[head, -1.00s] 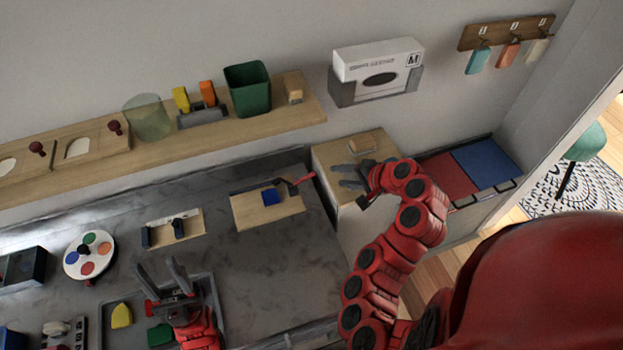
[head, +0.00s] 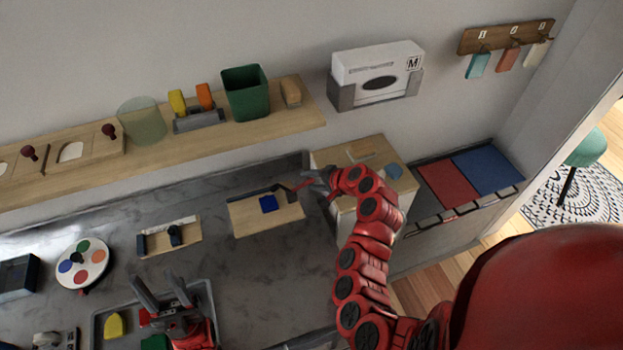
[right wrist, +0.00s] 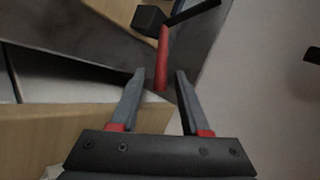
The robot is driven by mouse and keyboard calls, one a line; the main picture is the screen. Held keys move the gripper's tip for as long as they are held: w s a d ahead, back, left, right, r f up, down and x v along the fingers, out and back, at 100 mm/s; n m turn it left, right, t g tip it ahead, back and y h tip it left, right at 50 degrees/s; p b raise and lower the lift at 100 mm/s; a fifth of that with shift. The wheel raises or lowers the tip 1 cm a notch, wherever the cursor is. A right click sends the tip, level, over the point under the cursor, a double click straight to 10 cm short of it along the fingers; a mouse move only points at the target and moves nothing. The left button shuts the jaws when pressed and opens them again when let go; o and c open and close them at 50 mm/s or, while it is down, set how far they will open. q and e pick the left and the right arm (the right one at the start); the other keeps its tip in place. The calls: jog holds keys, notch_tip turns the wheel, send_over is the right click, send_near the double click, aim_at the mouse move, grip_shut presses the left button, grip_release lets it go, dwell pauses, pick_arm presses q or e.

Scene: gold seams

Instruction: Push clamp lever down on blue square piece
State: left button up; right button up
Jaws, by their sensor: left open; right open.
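The blue square piece (head: 268,203) lies on the wooden clamp board (head: 245,219) on the grey worktop. The dark clamp sits at the board's back right, and its red lever handle (right wrist: 162,58) points toward my right gripper in the right wrist view. My right gripper (head: 305,180) is open by the handle, partly covering it in the head view. In the right wrist view, my right gripper's fingertips (right wrist: 158,74) stand either side of the handle's near end; contact is not visible. My left gripper (head: 154,276) is open and empty above a grey tray at lower left.
A wood-topped cabinet (head: 335,156) stands right of the worktop, close to my right gripper. A wooden shelf (head: 230,138) with a green bin (head: 245,92) runs along the wall. Another wooden board (head: 190,240) and a colour disc (head: 82,263) lie left. Worktop in front of the clamp board is clear.

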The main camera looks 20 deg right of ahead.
grip_shut()
dwell(1.5)
